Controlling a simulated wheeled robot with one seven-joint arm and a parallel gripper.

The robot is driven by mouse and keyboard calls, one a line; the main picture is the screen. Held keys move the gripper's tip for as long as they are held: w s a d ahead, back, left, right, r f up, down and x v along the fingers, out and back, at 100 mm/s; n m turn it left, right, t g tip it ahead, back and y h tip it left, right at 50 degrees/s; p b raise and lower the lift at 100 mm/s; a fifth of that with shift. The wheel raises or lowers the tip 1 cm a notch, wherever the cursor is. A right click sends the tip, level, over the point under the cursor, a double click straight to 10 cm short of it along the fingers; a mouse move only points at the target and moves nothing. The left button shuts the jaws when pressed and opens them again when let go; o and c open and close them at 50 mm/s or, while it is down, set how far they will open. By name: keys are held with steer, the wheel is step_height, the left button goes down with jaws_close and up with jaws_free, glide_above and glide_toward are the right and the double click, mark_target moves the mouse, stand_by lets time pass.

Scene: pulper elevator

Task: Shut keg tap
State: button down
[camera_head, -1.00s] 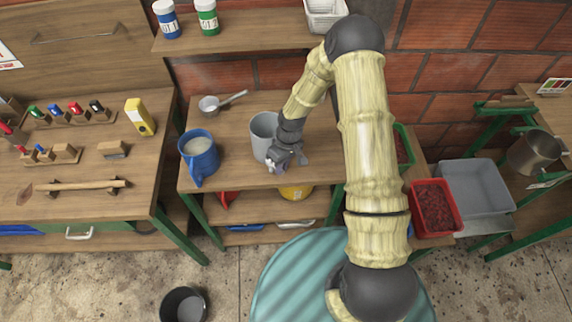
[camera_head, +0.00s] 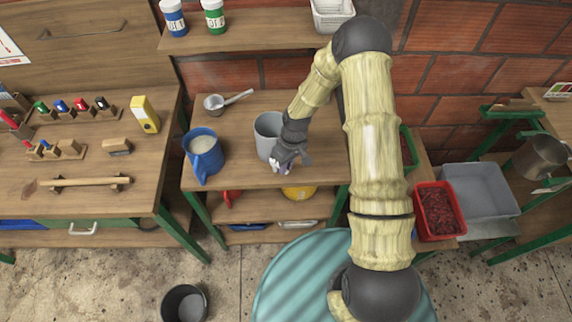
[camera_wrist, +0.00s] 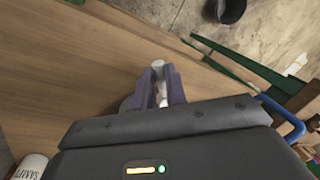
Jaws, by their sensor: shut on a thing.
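A grey cylindrical keg (camera_head: 267,133) stands upright on the middle wooden table. My gripper (camera_head: 282,164) is at its lower front right side, near the table's front edge. In the wrist view my gripper (camera_wrist: 161,86) has its two fingers close together, shut on a small pale piece (camera_wrist: 159,70), which looks like the keg tap. The fingers and wrist hide most of this piece, so its turn or angle cannot be made out.
A blue jug (camera_head: 205,154) with pale contents stands left of the keg, and a metal ladle (camera_head: 222,101) lies behind. A yellow container (camera_head: 298,192) is on the shelf below. A red crate (camera_head: 437,211) and a grey bin (camera_head: 481,188) are at the right.

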stand_by(0.3)
steer(key=c, duration=1.4)
jaws_free()
steer(key=shift+r, duration=0.1)
step_height(320, 180, up, 17)
steer(key=w+d+b, duration=0.2)
steer(key=shift+d+b, duration=0.3)
steer(key=shift+b, duration=0.1)
steer(key=shift+w, duration=0.1)
steer(key=shift+c, duration=0.5)
